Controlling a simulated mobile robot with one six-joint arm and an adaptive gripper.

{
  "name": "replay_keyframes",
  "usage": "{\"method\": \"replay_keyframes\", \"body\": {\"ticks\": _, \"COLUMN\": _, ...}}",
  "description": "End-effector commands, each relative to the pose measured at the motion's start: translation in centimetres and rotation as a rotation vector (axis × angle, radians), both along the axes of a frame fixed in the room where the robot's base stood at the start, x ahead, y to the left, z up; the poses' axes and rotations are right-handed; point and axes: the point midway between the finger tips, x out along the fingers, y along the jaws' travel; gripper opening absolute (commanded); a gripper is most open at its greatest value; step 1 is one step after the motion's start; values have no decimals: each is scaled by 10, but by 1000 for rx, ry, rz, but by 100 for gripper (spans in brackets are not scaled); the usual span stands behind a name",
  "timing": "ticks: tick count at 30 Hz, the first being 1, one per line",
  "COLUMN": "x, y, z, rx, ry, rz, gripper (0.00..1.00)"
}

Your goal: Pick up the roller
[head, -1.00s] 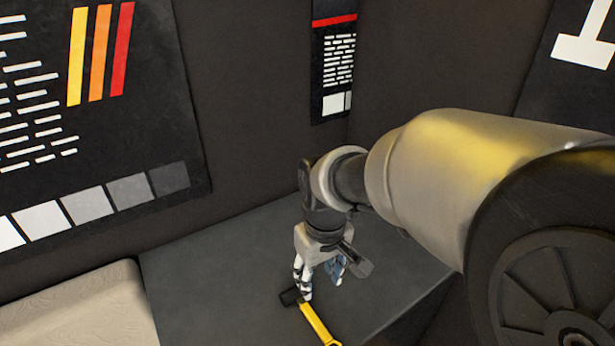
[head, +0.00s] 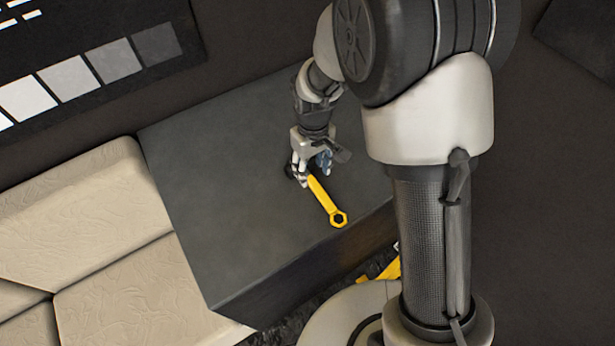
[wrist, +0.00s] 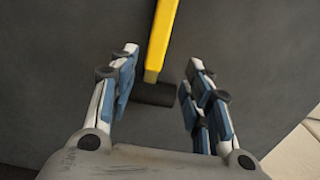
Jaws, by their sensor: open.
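The roller has a straight yellow handle with a ring end (head: 326,202) and a short black roller head. It lies on the dark grey box top (head: 210,200) in the head view. My gripper (head: 311,172) is open, pointing down over the head end, which it partly hides. In the wrist view, the yellow handle (wrist: 161,40) runs from the top edge down between the spread fingers of my gripper (wrist: 163,60). The black head (wrist: 153,95) lies crosswise below it, between the fingers. I see no grip on the roller.
Cream cushioned seating (head: 85,200) adjoins the box on the left. Dark walls stand behind, one with a panel of grey swatches (head: 70,80). A yellow object (head: 385,268) shows low beside my base. The box top around the roller is clear.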

Motion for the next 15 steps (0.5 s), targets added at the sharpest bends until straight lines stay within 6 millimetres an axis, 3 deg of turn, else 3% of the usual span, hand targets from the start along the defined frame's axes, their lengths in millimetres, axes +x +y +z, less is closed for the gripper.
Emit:
{"method": "replay_keyframes", "body": {"ticks": 8, "x": 0, "y": -2, "z": -17, "rx": 0, "ry": 0, "rz": -1, "gripper": 45}}
{"method": "replay_keyframes", "body": {"ticks": 15, "x": 0, "y": -7, "z": -53, "rx": 0, "ry": 2, "rz": 0, "gripper": 45}}
